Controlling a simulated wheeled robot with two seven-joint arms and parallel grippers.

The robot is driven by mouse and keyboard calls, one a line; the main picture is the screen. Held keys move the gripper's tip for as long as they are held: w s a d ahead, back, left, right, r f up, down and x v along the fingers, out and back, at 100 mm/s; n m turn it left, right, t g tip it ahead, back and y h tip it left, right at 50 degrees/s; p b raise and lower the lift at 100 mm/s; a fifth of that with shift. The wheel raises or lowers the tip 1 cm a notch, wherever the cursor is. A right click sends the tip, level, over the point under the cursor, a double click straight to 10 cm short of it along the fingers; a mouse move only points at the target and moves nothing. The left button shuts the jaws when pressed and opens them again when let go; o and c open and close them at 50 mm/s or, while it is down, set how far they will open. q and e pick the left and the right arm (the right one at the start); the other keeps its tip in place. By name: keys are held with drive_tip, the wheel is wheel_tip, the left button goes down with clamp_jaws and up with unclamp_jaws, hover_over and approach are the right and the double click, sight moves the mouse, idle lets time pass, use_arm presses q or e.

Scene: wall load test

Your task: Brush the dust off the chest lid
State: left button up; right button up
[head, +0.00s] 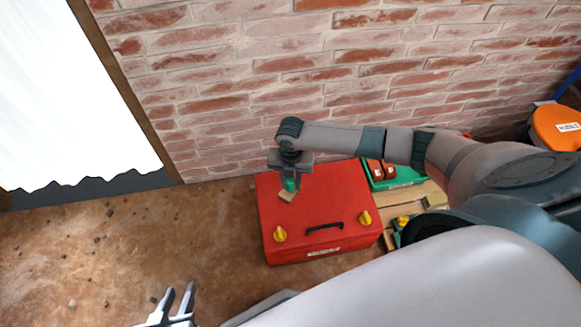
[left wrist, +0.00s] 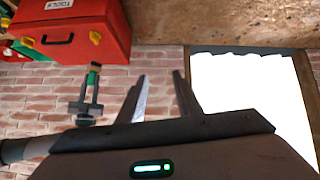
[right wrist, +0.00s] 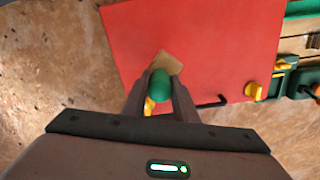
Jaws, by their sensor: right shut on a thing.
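The red chest (head: 325,205) stands on the floor against the brick wall, with a black handle (head: 324,226) and two yellow latches at its front edge. Its plain red lid fills much of the right wrist view (right wrist: 215,45); I cannot make out dust on it. My right gripper (head: 290,178) is shut on a brush with a green handle (right wrist: 160,86) and a tan head (right wrist: 167,63). The brush is over the lid's left back part; I cannot tell whether it touches. My left gripper (head: 180,301) is open and empty, left of and in front of the chest.
A green crate (head: 401,176) with red things and a wooden pallet (head: 428,193) lie right of the chest. An orange round thing (head: 558,126) is at the far right. The dirt floor (head: 120,240) on the left is open, with small stones.

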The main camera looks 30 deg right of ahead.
use_arm(q)
drive_tip(key=shift+s+a+f+g+y+p, duration=0.3)
drive_tip(key=shift+s+a+f+g, duration=0.2)
drive_tip(key=shift+s, duration=0.1)
drive_tip(key=shift+s+a+f+g+y+p, duration=0.2)
drive_tip(key=shift+s+a+f+g+p, duration=0.15)
drive_tip(key=shift+s+g, duration=0.2)
